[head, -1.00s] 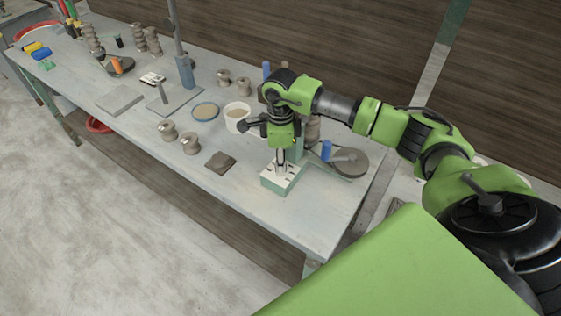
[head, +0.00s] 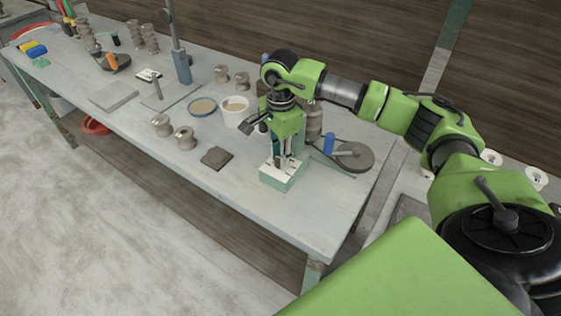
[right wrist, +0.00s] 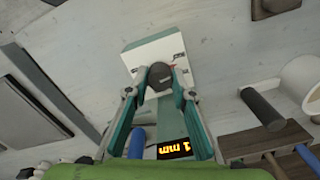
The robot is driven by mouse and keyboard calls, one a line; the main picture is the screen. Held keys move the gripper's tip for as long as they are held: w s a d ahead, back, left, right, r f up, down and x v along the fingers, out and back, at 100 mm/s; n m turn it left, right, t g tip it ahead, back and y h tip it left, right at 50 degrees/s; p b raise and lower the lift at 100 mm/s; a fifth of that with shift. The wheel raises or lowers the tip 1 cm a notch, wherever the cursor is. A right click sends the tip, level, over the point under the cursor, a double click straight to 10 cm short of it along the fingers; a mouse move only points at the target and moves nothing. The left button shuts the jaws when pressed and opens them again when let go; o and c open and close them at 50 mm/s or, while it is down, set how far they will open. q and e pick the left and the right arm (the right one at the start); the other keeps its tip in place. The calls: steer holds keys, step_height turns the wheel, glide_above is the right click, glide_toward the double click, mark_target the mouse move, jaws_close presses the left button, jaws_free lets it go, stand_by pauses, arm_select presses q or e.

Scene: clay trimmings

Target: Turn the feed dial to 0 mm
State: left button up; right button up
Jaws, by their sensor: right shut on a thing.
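The feed dial (right wrist: 160,75) is a dark round knob on the white top of a small teal-sided machine (head: 283,181) near the table's front right. My right gripper (head: 282,163) points down over this machine. In the right wrist view the right gripper (right wrist: 160,79) is shut on the dial, one finger on each side. An orange display (right wrist: 174,149) on the machine appears to read 1 mm. The dial's markings are too small to tell, and in the head view the dial is hidden by the fingers. My left gripper is not in view.
A grey disc with a blue-handled part (head: 350,155) lies right of the machine. A dark square slab (head: 216,158), brown spools (head: 185,138) and a white tub (head: 235,111) stand to its left. The table's front edge is close by.

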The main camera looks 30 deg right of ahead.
steer(key=shift+n+b, duration=0.8)
steer(key=shift+n, duration=0.4)
steer(key=o, duration=1.1)
steer(key=shift+r, duration=0.1)
step_height(320, 180, up, 12)
